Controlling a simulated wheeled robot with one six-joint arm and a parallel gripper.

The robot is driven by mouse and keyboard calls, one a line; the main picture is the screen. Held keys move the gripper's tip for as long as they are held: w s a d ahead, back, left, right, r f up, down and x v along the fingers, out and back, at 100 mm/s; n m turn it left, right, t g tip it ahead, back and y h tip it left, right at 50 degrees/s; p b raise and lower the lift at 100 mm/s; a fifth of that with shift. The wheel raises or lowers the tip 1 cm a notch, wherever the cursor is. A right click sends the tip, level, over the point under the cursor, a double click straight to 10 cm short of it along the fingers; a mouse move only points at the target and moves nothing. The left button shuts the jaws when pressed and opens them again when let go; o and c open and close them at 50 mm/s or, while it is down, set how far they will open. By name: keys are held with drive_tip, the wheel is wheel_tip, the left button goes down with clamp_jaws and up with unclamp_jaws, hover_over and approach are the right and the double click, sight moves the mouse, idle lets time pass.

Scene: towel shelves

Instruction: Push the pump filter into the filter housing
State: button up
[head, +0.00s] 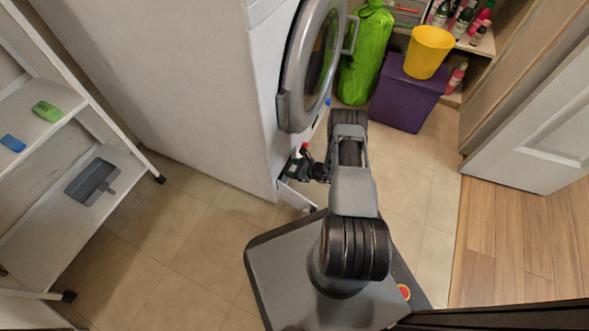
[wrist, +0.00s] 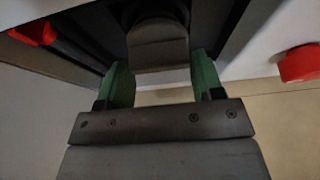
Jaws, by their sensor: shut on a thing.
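The pump filter (wrist: 158,52) shows in the wrist view as a grey grip tab with a dark round part behind it. My gripper (wrist: 160,72) has its green fingers on both sides of the tab and is shut on it. The filter's dark far end sits at a dark recess in the machine's front, which seems to be the filter housing. How deep the filter is in it I cannot tell. In the head view my gripper (head: 298,166) is low at the washing machine's front corner, and the filter and housing are hidden there.
The washing machine (head: 215,90) has its round door (head: 297,70) standing open above my arm. A white flap (head: 297,196) hangs low beside my gripper. Left shelves hold small items.

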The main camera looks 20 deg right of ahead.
drive_tip(key=shift+w+a, duration=0.65)
drive_tip(key=shift+w, duration=0.05)
drive_tip(key=o, duration=1.1)
drive_tip(key=shift+o, duration=0.2)
drive_tip(key=shift+s+d, duration=0.1)
drive_tip(key=p+v, duration=0.5)
drive_tip(key=v, duration=0.8)
drive_tip(key=shift+s+d, duration=0.25)
drive_tip(key=shift+d, duration=0.05)
